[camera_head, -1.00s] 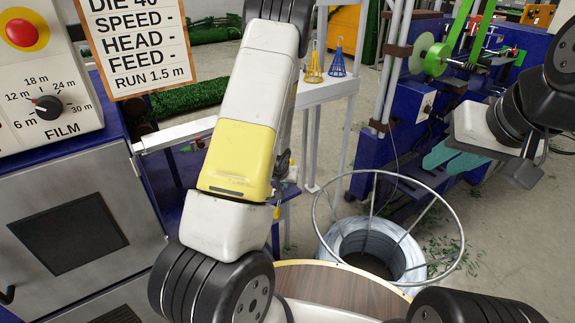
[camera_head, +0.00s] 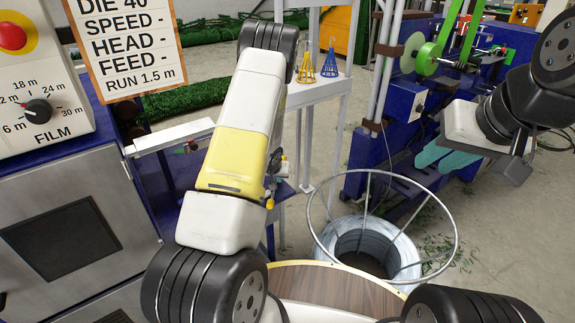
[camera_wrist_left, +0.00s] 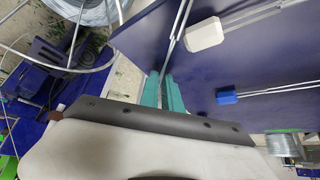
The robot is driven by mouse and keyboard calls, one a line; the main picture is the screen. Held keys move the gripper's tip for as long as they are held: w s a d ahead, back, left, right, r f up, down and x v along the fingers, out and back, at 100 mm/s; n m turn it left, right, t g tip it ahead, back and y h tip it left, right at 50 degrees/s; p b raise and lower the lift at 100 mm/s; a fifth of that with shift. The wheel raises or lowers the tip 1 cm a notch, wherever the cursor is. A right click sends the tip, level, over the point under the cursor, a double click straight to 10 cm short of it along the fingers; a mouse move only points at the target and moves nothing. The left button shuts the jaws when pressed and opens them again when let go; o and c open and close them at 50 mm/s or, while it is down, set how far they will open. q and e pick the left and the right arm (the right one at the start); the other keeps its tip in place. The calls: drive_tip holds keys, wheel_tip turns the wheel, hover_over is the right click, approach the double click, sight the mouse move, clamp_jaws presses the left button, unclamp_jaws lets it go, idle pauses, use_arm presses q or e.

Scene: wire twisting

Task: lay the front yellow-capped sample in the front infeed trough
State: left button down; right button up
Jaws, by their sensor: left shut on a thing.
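My left gripper (camera_wrist_left: 165,92) shows its teal fingers in the left wrist view, shut on a thin grey wire sample (camera_wrist_left: 181,35). The sample runs up from the fingertips beside a dark blue panel; I cannot see its cap colour there. In the head view my left forearm hides this gripper. A small yellow cap (camera_head: 270,203) shows at the forearm's right edge; I cannot tell which sample it belongs to. A pale rail (camera_head: 175,135) left of the forearm may be an infeed trough, but I cannot tell. My right gripper (camera_head: 434,166) is open and empty at the right.
A white-capped piece (camera_wrist_left: 205,33) and a blue-capped piece (camera_wrist_left: 227,97) with thin wires lie over the blue panel (camera_wrist_left: 265,60). A wire coil in a ringed stand (camera_head: 375,250) is on the floor. A shelf (camera_head: 318,90) holds yellow and blue cones. The control cabinet (camera_head: 70,240) stands left.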

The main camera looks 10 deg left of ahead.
use_arm(q)
drive_tip(key=shift+f, duration=0.1)
drive_tip(key=shift+f, duration=0.1)
drive_tip(key=c, duration=1.6)
unclamp_jaws()
drive_tip(key=shift+o, duration=0.2)
